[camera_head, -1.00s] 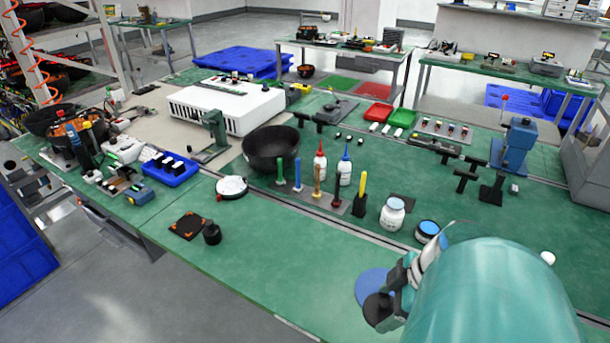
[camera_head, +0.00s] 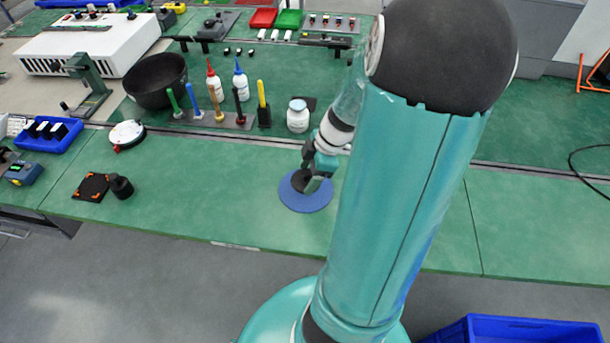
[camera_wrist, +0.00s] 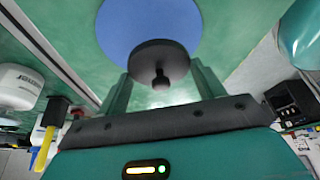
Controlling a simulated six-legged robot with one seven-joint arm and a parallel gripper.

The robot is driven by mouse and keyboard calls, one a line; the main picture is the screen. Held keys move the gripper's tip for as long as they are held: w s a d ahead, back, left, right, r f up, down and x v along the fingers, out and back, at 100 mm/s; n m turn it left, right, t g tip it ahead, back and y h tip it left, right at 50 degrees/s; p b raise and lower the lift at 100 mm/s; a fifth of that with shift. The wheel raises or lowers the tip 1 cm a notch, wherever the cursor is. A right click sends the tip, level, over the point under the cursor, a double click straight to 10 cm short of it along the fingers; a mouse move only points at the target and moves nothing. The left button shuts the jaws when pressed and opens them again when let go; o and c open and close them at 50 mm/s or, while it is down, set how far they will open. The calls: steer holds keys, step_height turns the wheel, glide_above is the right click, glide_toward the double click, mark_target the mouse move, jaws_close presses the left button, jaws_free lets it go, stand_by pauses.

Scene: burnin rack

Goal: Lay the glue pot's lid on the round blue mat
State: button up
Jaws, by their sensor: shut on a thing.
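The round blue mat (camera_head: 312,203) lies flat on the green bench, right of the middle. It fills the upper middle of the wrist view (camera_wrist: 135,22). My gripper (camera_head: 308,172) is above the mat, its fingers on either side of a dark round lid (camera_wrist: 158,54) with a small knob facing the wrist camera. The gripper is shut on the lid. The lid (camera_head: 299,181) appears over the mat in the head view, partly hidden by the fingers. I cannot tell whether it touches the mat. I cannot make out the glue pot for certain; my arm hides part of the bench.
A white jar (camera_head: 298,116) stands behind the mat. A tool holder (camera_head: 232,120) with upright coloured handles and a black bowl (camera_head: 155,80) stand farther left. A small black pot (camera_head: 122,187) is near the front edge. The bench is clear left of the mat.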

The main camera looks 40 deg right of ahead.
mark_target(309, 180)
steer(key=shift+w+d+f, duration=0.2)
steer(key=shift+w+f, duration=0.05)
steer(key=shift+f, duration=0.15)
steer(key=shift+d+f, duration=0.1)
steer(key=shift+f, duration=1.55)
steer(key=shift+f, duration=0.1)
steer(key=o, duration=0.9)
steer(key=shift+o, duration=0.2)
steer(key=v, duration=1.2)
steer(key=shift+w, duration=0.2)
